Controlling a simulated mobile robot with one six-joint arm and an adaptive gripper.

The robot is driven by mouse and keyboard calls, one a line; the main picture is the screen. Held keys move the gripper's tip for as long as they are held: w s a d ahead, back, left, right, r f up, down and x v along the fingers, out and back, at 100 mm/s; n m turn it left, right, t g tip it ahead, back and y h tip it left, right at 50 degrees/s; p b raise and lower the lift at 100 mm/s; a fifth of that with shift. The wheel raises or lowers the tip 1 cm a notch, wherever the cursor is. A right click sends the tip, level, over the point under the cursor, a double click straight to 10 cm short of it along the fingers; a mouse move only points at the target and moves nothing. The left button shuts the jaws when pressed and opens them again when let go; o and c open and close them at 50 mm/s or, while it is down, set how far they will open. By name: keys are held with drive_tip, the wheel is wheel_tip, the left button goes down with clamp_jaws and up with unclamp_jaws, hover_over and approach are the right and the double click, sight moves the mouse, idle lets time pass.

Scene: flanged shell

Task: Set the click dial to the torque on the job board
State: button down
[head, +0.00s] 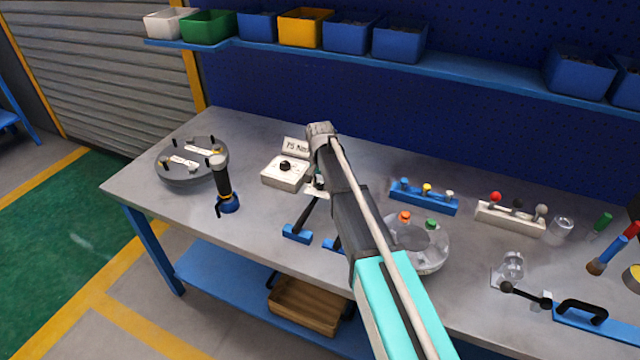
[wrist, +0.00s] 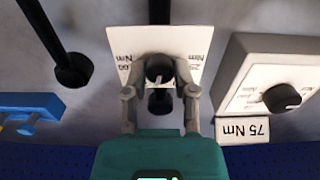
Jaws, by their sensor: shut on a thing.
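A small white plate (wrist: 130,42) with upside-down Nm labels carries a black dial knob (wrist: 160,72); a dark rod runs from it to the top of the wrist view. My gripper (wrist: 160,92) is shut on the knob, one finger on each side. The labels are partly covered and where the knob points is hard to tell. A sign (wrist: 243,129) reading 75 Nm, upside down in the wrist view, stands beside a white box (wrist: 250,60) with its own black knob (wrist: 282,97). In the head view the 75 Nm sign (head: 296,146) is behind the white box (head: 284,182); my gripper (head: 318,187) is right of it.
Blue stands (head: 297,233) are near the bench's front edge. A round grey fixture (head: 185,178) and an upright black tool (head: 221,185) stand left. A clear flanged shell (head: 430,258), blue rack (head: 422,203) and white rack (head: 510,218) stand right.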

drive_tip(key=shift+m, duration=1.7)
drive_tip(key=shift+c, duration=2.1)
unclamp_jaws()
drive_tip(key=shift+n, duration=0.4)
